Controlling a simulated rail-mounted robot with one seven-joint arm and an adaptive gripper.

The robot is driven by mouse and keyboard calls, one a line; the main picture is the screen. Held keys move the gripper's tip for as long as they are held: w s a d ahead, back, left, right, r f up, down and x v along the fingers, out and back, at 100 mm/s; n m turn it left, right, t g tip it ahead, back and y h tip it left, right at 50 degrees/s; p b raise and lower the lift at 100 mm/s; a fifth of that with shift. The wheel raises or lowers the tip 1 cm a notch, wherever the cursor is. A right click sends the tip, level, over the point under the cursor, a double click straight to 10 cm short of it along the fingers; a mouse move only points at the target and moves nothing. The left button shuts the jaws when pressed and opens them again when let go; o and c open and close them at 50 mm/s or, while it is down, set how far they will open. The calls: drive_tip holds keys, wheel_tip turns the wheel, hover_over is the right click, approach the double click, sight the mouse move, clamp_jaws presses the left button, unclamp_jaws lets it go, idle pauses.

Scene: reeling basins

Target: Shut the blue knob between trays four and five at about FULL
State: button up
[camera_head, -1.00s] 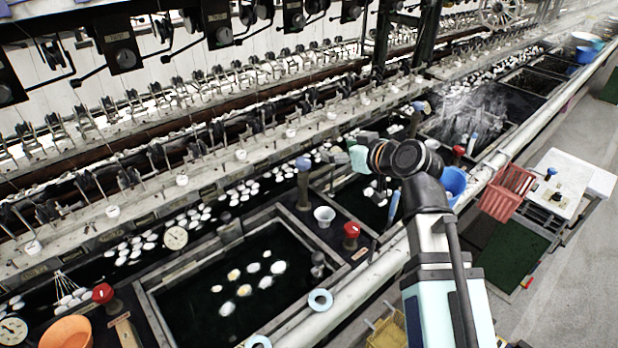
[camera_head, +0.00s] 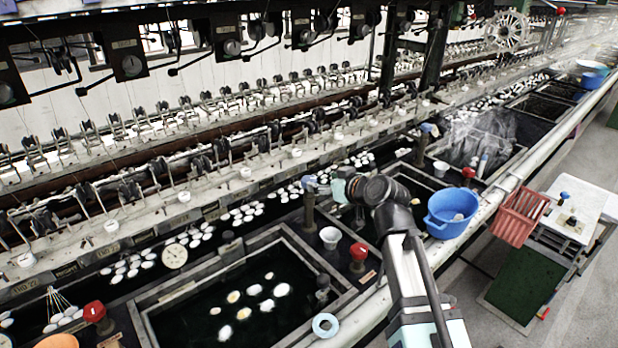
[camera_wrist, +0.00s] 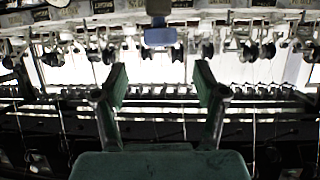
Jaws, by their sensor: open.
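A blue knob (camera_head: 309,182) stands on a dark post between two dark water trays in the head view. My gripper (camera_head: 330,186) is close to its right side at about knob height. In the wrist view my gripper (camera_wrist: 160,82) shows two green finger pads set wide apart with nothing between them. The blue knob (camera_wrist: 160,37) is in line with the gap, above the fingers in that picture. Contact does not show. A second blue knob (camera_head: 429,129) stands farther back. Any FULL marking is too small to read.
Red knobs (camera_head: 358,252) and a white cup (camera_head: 330,237) are beside the near tray (camera_head: 145,318), which holds several cocoons. A blue basin (camera_head: 440,226) and a red crate (camera_head: 518,220) are right of my arm. Reeling machinery runs along the back.

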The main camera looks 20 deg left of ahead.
sight(310, 179)
drive_tip(key=p+x, duration=0.1)
drive_tip(key=x, duration=0.7)
drive_tip(key=shift+w+a+f, duration=0.1)
drive_tip(key=shift+a, duration=0.05)
drive_tip(key=shift+c, duration=0.3)
drive_tip(key=c, duration=1.1)
